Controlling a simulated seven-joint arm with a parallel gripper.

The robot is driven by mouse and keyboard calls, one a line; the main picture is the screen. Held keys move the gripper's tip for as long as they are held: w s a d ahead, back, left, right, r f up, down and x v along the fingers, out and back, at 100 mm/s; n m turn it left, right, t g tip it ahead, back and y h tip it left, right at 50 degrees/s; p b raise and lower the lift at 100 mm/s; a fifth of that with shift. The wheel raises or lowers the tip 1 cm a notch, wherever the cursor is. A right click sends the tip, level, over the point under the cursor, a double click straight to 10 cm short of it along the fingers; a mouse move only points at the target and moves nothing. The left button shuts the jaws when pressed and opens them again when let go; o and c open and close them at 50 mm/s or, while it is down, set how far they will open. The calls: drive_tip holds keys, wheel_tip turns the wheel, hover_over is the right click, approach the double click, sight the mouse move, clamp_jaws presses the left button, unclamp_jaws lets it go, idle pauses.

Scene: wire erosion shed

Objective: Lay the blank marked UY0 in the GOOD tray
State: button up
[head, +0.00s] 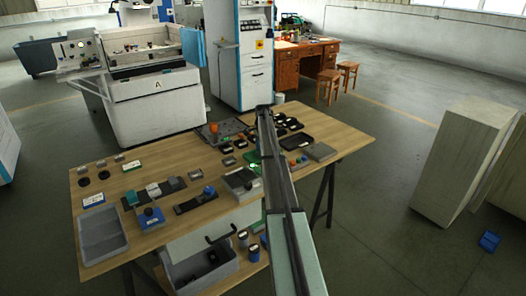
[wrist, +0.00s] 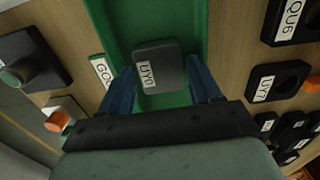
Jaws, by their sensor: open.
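The blank marked UY0 (wrist: 170,78) is a dark grey block with a white label, in the wrist view. It appears to lie on the floor of a green tray (wrist: 150,20), whose side label, partly cut off by my finger, begins "GO". My gripper (wrist: 160,72) is open, with one blue finger on each side of the blank. Gaps show between both fingers and the block. In the head view my arm hides the gripper and the blank.
In the head view, a grey bin (head: 101,234) sits at the wooden table's (head: 150,190) left end.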

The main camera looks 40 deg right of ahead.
wheel_tip(320, 180, up, 12)
idle(0.5)
drive_tip(key=shift+f, duration=0.1)
drive_tip(key=shift+c, duration=0.2)
idle(1.4)
